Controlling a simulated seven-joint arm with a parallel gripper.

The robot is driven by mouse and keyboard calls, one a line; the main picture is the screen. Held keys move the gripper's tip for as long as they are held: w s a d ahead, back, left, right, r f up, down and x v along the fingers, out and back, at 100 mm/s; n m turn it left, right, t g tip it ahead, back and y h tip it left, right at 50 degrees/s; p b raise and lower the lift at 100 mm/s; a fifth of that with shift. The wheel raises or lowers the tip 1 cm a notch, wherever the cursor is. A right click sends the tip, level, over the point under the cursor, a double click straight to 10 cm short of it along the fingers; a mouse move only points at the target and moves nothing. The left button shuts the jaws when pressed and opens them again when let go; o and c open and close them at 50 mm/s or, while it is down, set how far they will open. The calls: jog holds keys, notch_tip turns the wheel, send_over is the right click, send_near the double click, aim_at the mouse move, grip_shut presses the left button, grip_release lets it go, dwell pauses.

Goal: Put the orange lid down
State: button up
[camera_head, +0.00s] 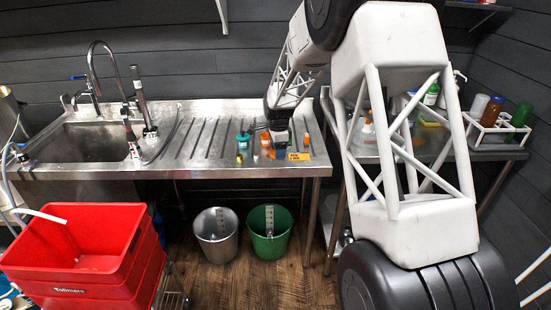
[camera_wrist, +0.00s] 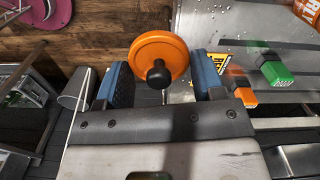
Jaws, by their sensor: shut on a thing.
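The orange lid (camera_wrist: 160,45) is a round disc with a black knob at its middle, seen in the wrist view between the blue pads of my gripper (camera_wrist: 163,80). My gripper is shut on it; the exact contact of the pads is hard to see. In the head view my gripper (camera_head: 272,135) is low over the right part of the steel draining board (camera_head: 205,135). There the lid is too small to tell surely from other orange things beside the gripper.
A teal bottle (camera_head: 243,141) and a yellow sign (camera_head: 299,157) are close to the gripper. The wrist view shows a green-ended block (camera_wrist: 276,73) and an orange one (camera_wrist: 240,88). The sink (camera_head: 85,143) is left; the board's ribbed middle looks clear. Red crates (camera_head: 85,245) stand in front.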

jog(key=s+d+f, duration=0.2)
jog(key=s, duration=0.4)
jog(key=shift+s+f, duration=0.25)
jog(key=shift+f, duration=0.1)
jog(key=shift+w, duration=0.1)
jog(key=shift+w+a+f, duration=0.25)
jog(key=shift+w+a, duration=0.1)
jog(key=shift+w, duration=2.25)
jog(key=shift+w+a+f, duration=0.25)
jog(key=shift+w+a, duration=0.15)
jog(key=shift+w, duration=2.25)
jog(key=shift+w+a+f, duration=0.25)
jog(key=shift+w+a, duration=0.1)
jog(key=shift+w, duration=2.25)
jog(key=shift+f, duration=0.15)
jog(key=shift+f, duration=1.6)
jog(key=shift+f, duration=0.15)
jog(key=o, duration=0.9)
notch_tip(320, 180, up, 12)
